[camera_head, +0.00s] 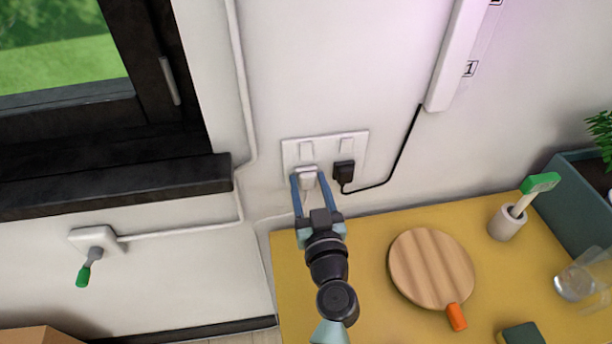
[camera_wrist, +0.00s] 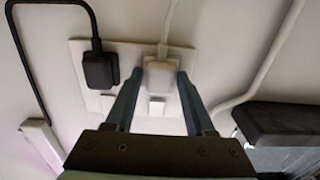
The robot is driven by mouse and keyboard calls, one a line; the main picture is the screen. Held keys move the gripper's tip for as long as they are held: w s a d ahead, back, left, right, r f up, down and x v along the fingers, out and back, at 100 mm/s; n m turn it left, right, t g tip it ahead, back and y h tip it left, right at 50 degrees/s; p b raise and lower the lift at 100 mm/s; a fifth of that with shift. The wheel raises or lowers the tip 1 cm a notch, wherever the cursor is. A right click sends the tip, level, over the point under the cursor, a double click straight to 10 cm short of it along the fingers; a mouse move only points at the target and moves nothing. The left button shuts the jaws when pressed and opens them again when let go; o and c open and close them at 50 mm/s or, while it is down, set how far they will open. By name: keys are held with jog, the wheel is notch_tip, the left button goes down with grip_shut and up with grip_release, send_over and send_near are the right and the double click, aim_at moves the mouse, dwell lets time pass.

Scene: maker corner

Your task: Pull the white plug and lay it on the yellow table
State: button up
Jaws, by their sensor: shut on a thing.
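The white plug (camera_head: 307,172) sits at the left socket of a white double wall outlet (camera_head: 325,146). It also shows in the wrist view (camera_wrist: 160,76), with a white cord running from it. My gripper (camera_head: 310,182) is shut on the white plug, one blue finger on each side, and it shows the same way in the wrist view (camera_wrist: 157,84). Whether the plug is fully seated cannot be told. A black plug (camera_head: 343,172) with a black cord is in the right socket, just beside my finger. The yellow table (camera_head: 370,285) stands below, against the wall.
On the table are a round wooden board (camera_head: 432,268), an orange-handled item (camera_head: 456,317), a cup with a green brush (camera_head: 507,222), a clear glass (camera_head: 575,285) and a dark green block (camera_head: 522,334). The table's left part is bare. A dark window sill (camera_head: 115,188) juts out left.

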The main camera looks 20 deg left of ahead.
grip_shut()
jog(key=shift+b+v, duration=0.95)
jog(key=shift+v, duration=2.05)
